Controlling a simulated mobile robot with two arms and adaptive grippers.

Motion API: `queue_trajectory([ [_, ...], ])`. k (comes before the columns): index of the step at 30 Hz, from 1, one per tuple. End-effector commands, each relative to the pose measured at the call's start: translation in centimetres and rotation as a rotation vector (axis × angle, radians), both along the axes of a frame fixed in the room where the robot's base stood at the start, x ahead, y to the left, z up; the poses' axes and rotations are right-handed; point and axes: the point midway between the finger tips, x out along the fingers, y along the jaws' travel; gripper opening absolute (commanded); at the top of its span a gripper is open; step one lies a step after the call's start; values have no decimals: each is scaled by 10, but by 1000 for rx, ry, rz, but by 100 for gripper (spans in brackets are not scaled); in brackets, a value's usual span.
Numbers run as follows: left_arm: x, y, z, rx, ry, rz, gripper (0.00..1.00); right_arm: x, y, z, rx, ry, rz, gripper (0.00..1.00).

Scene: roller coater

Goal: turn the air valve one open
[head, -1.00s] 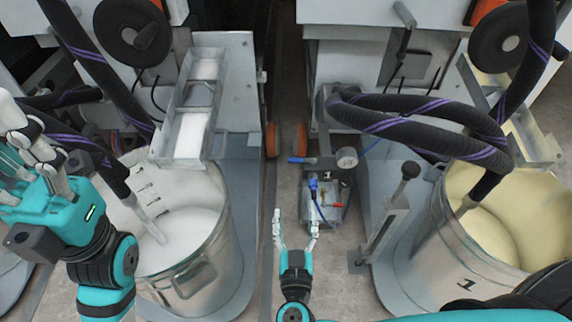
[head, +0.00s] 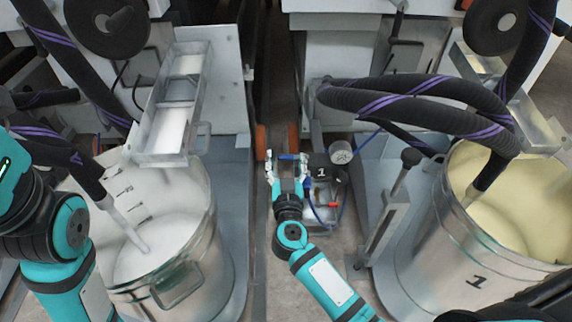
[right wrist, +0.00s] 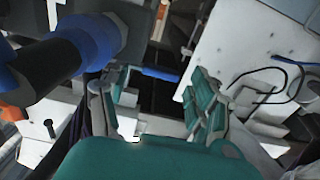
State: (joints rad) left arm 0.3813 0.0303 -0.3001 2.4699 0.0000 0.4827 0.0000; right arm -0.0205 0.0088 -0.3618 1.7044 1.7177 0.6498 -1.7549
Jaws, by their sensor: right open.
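Air valve one is a dark block marked "1" (head: 321,173), with a round gauge (head: 341,152), standing in the gap between the two machines in the head view. Its blue lever (head: 289,156) points left from the block. My right gripper (head: 287,158) is open, its fingertips on either side of the lever. In the right wrist view the blue lever (right wrist: 160,74) shows between the spread fingers (right wrist: 157,92); I cannot tell whether they touch it. My left arm is at the left edge of the head view, with its fingers out of frame.
A steel drum of white material (head: 165,245) stands at left and a drum of yellow material marked "1" (head: 480,281) at right. Black hoses (head: 420,98) arch over the right side. An upright lever post (head: 386,215) stands right of the valve.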

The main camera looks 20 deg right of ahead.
Motion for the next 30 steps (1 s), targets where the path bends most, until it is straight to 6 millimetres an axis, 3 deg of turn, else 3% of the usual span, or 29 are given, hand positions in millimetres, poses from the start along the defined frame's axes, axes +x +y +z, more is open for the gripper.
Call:
queue_trajectory([
  [8, -1, 0, 1, 0, -2, 0, 38, 1, 0, 0, -1, 0, 0, 63],
  [22, -1, 0, 1, 0, -4, 0, 38, 1, 0, 0, 0, 0, -1, 2],
  [30, -1, 0, 2, 0, -4, 0, 38, 2, -1, 1, -1, 0, 1, 0],
])
